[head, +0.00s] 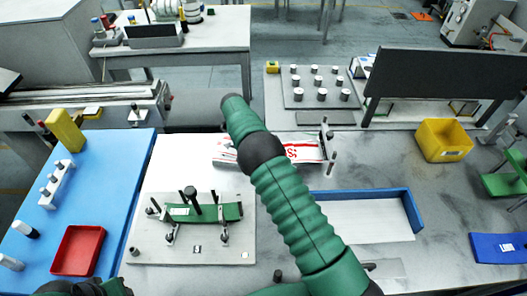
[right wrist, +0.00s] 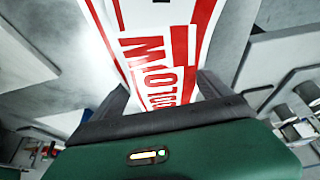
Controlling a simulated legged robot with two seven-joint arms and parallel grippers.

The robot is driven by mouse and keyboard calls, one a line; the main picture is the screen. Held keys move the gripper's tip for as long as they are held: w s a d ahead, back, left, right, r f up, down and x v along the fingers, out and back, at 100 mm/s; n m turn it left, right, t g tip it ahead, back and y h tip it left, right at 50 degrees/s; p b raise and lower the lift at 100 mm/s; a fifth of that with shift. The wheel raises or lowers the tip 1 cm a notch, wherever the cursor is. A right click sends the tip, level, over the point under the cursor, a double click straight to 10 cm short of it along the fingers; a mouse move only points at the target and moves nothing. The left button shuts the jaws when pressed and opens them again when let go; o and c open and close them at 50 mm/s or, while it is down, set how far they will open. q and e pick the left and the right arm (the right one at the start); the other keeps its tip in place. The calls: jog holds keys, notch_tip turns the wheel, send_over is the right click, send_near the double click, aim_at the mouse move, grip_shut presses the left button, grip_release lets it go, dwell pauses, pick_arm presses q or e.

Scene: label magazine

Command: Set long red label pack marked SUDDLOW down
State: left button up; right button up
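The long label pack (head: 305,150), white with red print, lies across the back middle of the bench in the head view. My right arm crosses in front of its middle, so the full name is hidden. In the right wrist view the pack (right wrist: 165,60) runs up from between the two dark fingers of my right gripper (right wrist: 162,95), with large red letters, partly cut off. The fingers stand close along both its edges and appear shut on it. Whether the pack touches the bench cannot be told. Only a bit of my left arm shows at bottom left; its gripper is out of view.
A fixture plate (head: 150,250) with a green pack (head: 205,212) and posts stands left of my arm. A blue-edged tray (head: 410,205) lies right. A yellow bin (head: 444,140), red tray (head: 78,250) and blue mat (head: 120,170) are around. Thin posts (head: 331,163) stand by the pack's right end.

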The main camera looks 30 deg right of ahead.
jog(key=shift+o, duration=1.2)
jog(key=shift+d+f, duration=0.1)
jog(key=shift+d, duration=0.1)
jog(key=shift+a+r, duration=0.35)
jog(key=shift+r, duration=0.15)
jog(key=v, duration=1.1)
jog(key=shift+b, duration=0.4)
jog(key=shift+r, duration=0.15)
